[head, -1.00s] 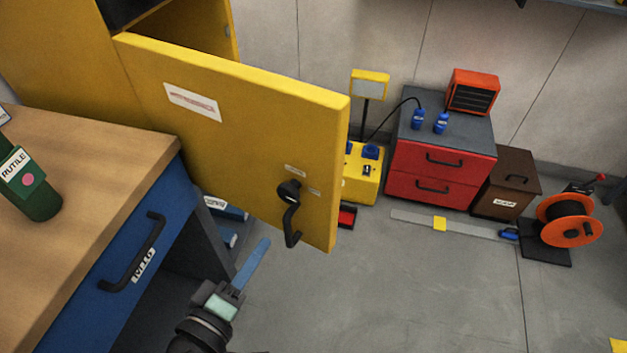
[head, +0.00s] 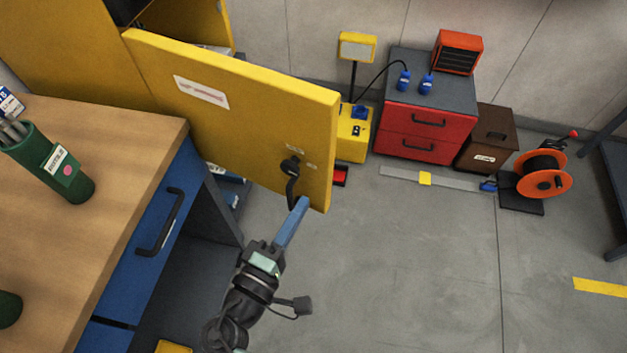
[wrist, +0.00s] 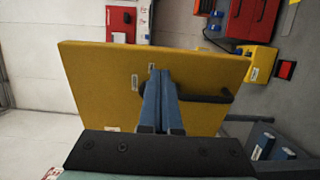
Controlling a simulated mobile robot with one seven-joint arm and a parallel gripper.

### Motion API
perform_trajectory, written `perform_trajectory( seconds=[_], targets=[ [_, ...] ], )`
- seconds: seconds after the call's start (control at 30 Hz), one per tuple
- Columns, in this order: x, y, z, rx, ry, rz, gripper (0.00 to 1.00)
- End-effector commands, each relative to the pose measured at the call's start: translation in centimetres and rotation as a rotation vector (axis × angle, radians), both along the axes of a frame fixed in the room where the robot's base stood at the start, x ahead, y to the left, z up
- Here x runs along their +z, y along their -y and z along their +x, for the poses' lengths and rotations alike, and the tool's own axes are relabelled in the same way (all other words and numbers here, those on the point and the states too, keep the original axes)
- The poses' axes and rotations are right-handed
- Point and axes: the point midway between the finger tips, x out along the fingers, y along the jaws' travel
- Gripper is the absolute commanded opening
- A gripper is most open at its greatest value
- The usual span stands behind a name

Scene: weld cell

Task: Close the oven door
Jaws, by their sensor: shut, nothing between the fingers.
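The yellow oven door (head: 245,115) stands open, swung out from the yellow oven body (head: 60,50) at the upper left. A black lever handle (head: 291,180) sits on its outer face near the free edge. The door also fills much of the wrist view (wrist: 100,85), with the handle (wrist: 205,97) partly hidden behind the fingers. My gripper (head: 304,203) has its long blue fingers together and empty, pointing at the door beside the handle. In the wrist view the shut fingertips (wrist: 159,72) overlap the door face; I cannot tell whether they touch it.
A wooden-topped bench (head: 90,200) with a blue drawer (head: 150,235) stands left of my arm. A red cabinet (head: 425,135), a brown box (head: 487,140) and an orange cable reel (head: 545,175) stand by the wall.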

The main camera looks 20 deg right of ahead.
Motion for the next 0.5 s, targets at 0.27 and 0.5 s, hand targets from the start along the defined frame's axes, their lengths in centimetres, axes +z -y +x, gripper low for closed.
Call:
perform_trajectory(
  seconds=[0.27,0.5],
  targets=[
    [0.1,3.5,3.1,-0.001,0.000,0.000,0.00],
    [0.0,4.4,3.9,0.000,-0.001,0.001,0.00]
  ],
)
